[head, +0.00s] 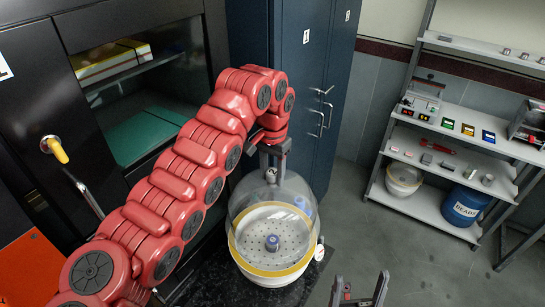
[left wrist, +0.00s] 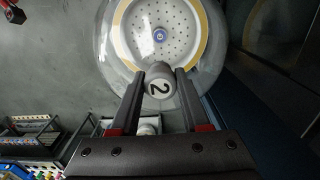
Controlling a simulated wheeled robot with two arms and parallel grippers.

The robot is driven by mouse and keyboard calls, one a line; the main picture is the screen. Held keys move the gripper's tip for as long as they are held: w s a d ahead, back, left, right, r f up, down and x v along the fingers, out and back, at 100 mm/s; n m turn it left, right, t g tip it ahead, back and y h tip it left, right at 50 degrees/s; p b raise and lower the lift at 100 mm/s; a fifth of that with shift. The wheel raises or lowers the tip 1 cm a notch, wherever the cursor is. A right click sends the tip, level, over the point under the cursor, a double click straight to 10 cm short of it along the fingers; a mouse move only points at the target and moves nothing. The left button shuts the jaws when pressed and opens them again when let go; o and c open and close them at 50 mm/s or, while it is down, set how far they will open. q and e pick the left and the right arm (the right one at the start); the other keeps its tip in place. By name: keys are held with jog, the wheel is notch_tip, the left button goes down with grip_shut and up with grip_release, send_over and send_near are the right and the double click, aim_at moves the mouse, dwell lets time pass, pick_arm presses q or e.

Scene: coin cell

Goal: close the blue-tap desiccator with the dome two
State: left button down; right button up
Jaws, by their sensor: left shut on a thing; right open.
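The clear dome (head: 245,205) hangs or stands over the desiccator base; I cannot tell whether its lower edge touches the rim. The base has a white body, a yellow rim (head: 245,262) and a perforated plate with a small blue-topped piece (head: 272,242) in the middle. My left gripper (head: 272,158) is shut on the dome's knob (left wrist: 158,86), which is marked 2, from above. In the left wrist view the perforated plate (left wrist: 150,22) shows through the dome. My right gripper (head: 361,284) is open and empty.
The base stands on a dark speckled bench (head: 215,285). Blue cabinets (head: 305,80) rise behind. A grey shelf rack (head: 430,205) at right holds another white vessel (head: 403,180), a blue beads drum (head: 466,205) and small items. Floor between is clear.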

aim_at(273, 193)
pick_arm(q)
jog(key=shift+r, duration=0.15)
jog(key=shift+s, duration=0.1)
jog(key=shift+f+b, duration=0.35)
jog(key=shift+f, duration=0.5)
jog(key=shift+f+b, duration=0.3)
jog(key=shift+f, duration=2.15)
jog(key=shift+f+b, duration=0.55)
jog(key=shift+c, duration=1.5)
grip_release()
